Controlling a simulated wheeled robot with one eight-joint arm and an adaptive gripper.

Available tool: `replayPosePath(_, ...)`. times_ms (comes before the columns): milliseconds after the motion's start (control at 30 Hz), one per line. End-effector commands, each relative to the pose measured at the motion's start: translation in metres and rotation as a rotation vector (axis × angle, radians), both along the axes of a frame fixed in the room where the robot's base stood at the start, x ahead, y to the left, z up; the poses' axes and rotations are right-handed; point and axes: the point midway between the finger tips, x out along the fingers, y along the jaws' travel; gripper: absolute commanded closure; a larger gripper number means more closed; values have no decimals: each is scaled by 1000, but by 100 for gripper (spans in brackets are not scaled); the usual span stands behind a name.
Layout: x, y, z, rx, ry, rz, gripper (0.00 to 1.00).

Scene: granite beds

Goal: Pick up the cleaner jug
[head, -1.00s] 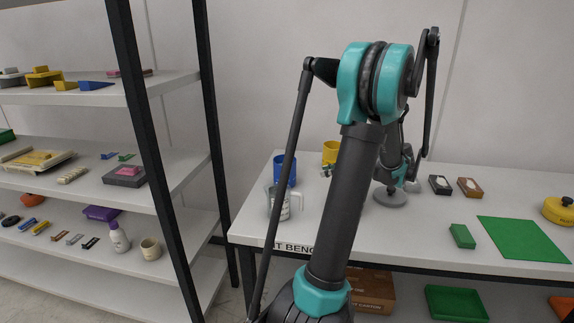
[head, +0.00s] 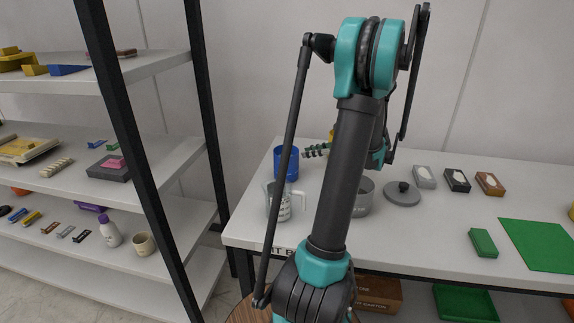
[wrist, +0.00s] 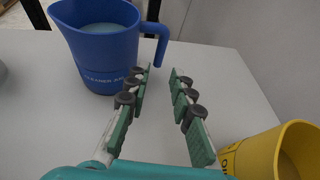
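The cleaner jug is the blue jug (wrist: 100,50) with "CLEANER" lettering, upright at the upper left of the wrist view, with pale contents. It also stands on the white bench's left part in the head view (head: 286,168). Its handle (wrist: 164,45) points right, toward my fingers. My gripper (wrist: 161,72) is open and empty, with the handle just beyond and between the fingertips in the picture; I cannot tell whether they touch. In the head view my green fingers (head: 315,150) are right of the jug, partly behind my arm.
A yellow jug (wrist: 270,155) stands close to my right finger. A clear measuring jug (head: 281,203) stands in front of the blue jug. A grey pot (head: 363,198) and lid (head: 402,194) are to the right. A black-post shelf (head: 202,120) stands left of the bench (head: 440,235).

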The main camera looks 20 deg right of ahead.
Motion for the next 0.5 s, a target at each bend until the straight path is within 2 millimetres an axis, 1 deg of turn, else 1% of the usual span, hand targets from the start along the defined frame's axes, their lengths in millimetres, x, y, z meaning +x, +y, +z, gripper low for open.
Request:
replayPosePath(33,6,6,-3,0,0,2,77)
replayPosePath(100,12,12,-7,0,0,2,77)
replayPosePath(200,18,18,-10,-1,-1,0,77)
replayPosePath(367,22,22,-12,-1,-1,0,77)
replayPosePath(500,30,31,-14,0,0,1,77)
